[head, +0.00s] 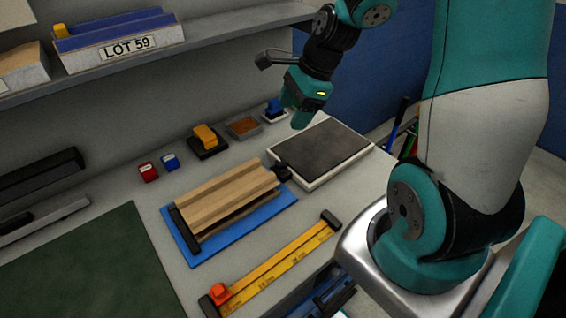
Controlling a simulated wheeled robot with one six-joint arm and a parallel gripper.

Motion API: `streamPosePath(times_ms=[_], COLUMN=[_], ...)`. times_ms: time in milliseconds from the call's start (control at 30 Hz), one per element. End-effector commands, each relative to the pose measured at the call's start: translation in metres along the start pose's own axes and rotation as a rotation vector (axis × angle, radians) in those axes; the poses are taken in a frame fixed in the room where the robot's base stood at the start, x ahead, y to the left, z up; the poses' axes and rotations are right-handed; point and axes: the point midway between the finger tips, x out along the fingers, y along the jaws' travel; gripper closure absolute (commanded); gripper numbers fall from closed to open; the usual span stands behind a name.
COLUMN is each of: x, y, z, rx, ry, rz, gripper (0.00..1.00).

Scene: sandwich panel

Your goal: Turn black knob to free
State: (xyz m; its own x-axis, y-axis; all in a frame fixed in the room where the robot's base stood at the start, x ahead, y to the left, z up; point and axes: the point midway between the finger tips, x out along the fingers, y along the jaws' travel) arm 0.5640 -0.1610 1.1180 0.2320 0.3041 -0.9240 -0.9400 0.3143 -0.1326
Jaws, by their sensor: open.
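A wooden panel piece (228,197) lies on a blue board (186,234) on the bench. A dark bar (184,226) borders its left end. A small black knob-like part (281,171) sits at its right end, close to the grey plate; its turned position is too small to tell. My gripper (302,119) hangs above the bench beyond the grey plate, up and right of the black part and apart from it. It looks empty. Its finger gap is hard to see from here.
A grey plate on a white base (312,182) lies right of the panel. A yellow rule (280,263) with an orange slider (220,293) lies in front. Red (148,172) and blue (169,162) blocks and stamp-like items (206,140) stand behind. A shelf (200,52) overhangs the back; a green mat (90,270) lies left.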

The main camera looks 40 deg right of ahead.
Motion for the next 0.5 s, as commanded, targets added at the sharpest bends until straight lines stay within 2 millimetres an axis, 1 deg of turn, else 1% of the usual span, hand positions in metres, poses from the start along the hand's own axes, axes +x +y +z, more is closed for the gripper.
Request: streamPosePath(times_ms=[33,100,200,300,367,467,500], x=[0.006,0.010,0.014,0.017,0.021,0.035,0.043], y=[-0.005,-0.010,-0.014,-0.015,-0.016,-0.016,-0.016], z=[-0.020,-0.039,-0.057,-0.063,-0.064,-0.064,-0.063], rx=[0.131,0.281,0.419,0.476,0.484,0.482,0.481], ry=[0.004,0.007,0.008,0.008,0.008,0.008,0.008], rz=[-0.012,-0.028,-0.044,-0.049,-0.050,-0.047,-0.045], gripper=[0.33,0.33,0.33,0.33,0.33,0.33,0.33])
